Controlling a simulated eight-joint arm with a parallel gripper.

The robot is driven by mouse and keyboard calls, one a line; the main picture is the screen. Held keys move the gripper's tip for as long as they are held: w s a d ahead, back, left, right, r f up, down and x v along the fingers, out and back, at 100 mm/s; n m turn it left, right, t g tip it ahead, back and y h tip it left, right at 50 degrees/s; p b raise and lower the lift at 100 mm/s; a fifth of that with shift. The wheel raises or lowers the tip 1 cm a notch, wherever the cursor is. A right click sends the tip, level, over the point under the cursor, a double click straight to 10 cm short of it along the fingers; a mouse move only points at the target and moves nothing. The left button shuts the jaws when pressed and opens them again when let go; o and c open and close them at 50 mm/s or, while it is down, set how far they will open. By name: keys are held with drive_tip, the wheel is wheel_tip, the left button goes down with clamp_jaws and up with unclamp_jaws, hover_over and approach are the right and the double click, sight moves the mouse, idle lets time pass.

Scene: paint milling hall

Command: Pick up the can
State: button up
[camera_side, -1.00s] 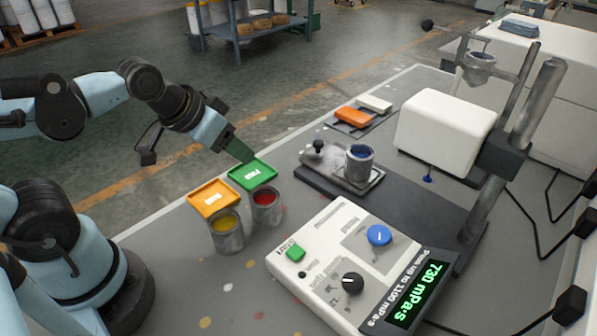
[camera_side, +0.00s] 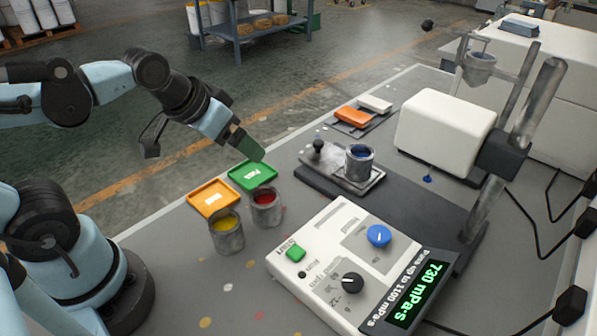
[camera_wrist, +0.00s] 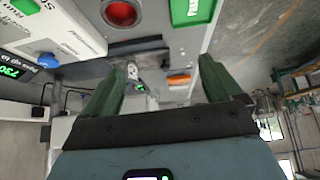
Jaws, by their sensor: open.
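Three grey metal cans show in the side view. One with yellow paint (camera_side: 228,238) and one with red paint (camera_side: 266,212) stand side by side on the grey bench. The third, with blue paint (camera_side: 360,168), stands upright on a metal plate (camera_side: 374,178) on the instrument's dark base. My gripper (camera_side: 251,148) is above the bench's far edge, left of the blue can and above the green tray, apart from all cans. Its green fingers also show spread and empty in the wrist view (camera_wrist: 160,85). The red can (camera_wrist: 122,13) is at the top there.
A green tray (camera_side: 235,180) and an orange tray (camera_side: 195,208) lie beside the cans. A white control panel (camera_side: 325,225) with a "730 mPa·s" display fills the front. A black-knobbed post (camera_side: 318,148) stands left of the blue can. A white instrument head (camera_side: 445,130) and slanted column (camera_side: 535,105) rise behind.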

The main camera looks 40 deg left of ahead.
drive_tip(key=w+d+r+n+g, duration=0.1)
drive_tip(key=w+d+r+g, duration=0.1)
drive_tip(key=w+r, duration=0.4)
drive_tip(key=n+g, duration=0.3)
drive_tip(key=g, duration=0.2)
hover_over(360, 156)
drive_tip(key=s, duration=0.2)
wheel_tip(360, 156, down, 5)
drive_tip(key=f, duration=0.7)
drive_tip(key=d+f, duration=0.1)
drive_tip(key=f, duration=0.3)
drive_tip(key=c, duration=1.2)
drive_tip(key=shift+o, duration=0.2)
drive_tip(key=shift+r, duration=0.1)
